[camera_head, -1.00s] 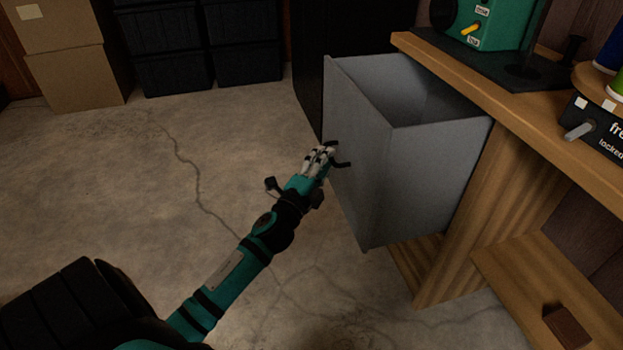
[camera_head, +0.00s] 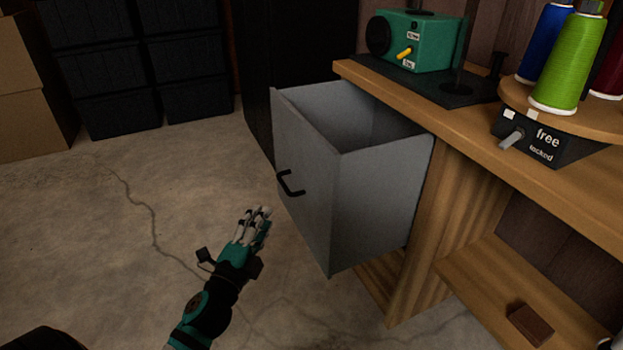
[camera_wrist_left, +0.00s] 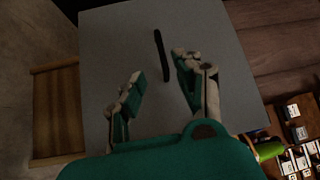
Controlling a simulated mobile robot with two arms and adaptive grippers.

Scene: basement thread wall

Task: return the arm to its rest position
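My left gripper (camera_head: 255,222) hangs in front of and below the grey drawer (camera_head: 305,190), apart from its black handle (camera_head: 289,184). In the left wrist view the gripper (camera_wrist_left: 160,82) has its two fingers spread, with nothing between them. The drawer's front (camera_wrist_left: 100,40) fills the middle of that view, and the handle (camera_wrist_left: 159,55) shows beyond the fingertips. The drawer is pulled well out of the wooden bench (camera_head: 450,200), and the part of its inside that shows looks empty.
On the bench stand a green machine with a yellow lever (camera_head: 412,42), thread spools such as a green one (camera_head: 567,65), and a box marked free and locked (camera_head: 540,140). A brown block (camera_head: 530,324) lies on the lower shelf. Black bins (camera_head: 120,105) stand behind. Floor at left is clear.

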